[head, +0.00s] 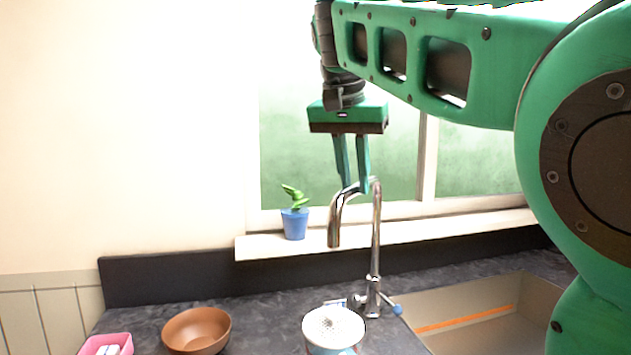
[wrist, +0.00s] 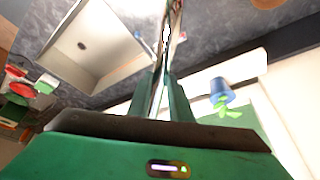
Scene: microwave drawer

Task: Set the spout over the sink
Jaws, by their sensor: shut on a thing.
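The chrome faucet stands on the dark counter behind and left of the sink. Its spout (head: 335,222) arcs to the left, and its tip hangs over the counter, outside the basin. The sink (head: 470,325) is to the right; its basin and drain also show in the wrist view (wrist: 95,55). My gripper (head: 355,188) points down at the top of the spout's bend. Its fingers are shut on the spout. In the wrist view the spout (wrist: 166,60) runs up from between the fingers (wrist: 165,85), which partly hide it.
A blue potted plant (head: 295,222) stands on the window sill (head: 420,228), left of the spout. A brown bowl (head: 197,331), a white-topped cup (head: 333,328) and a pink container (head: 106,344) are on the counter. The faucet's blue-tipped handle (head: 396,309) is at its base.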

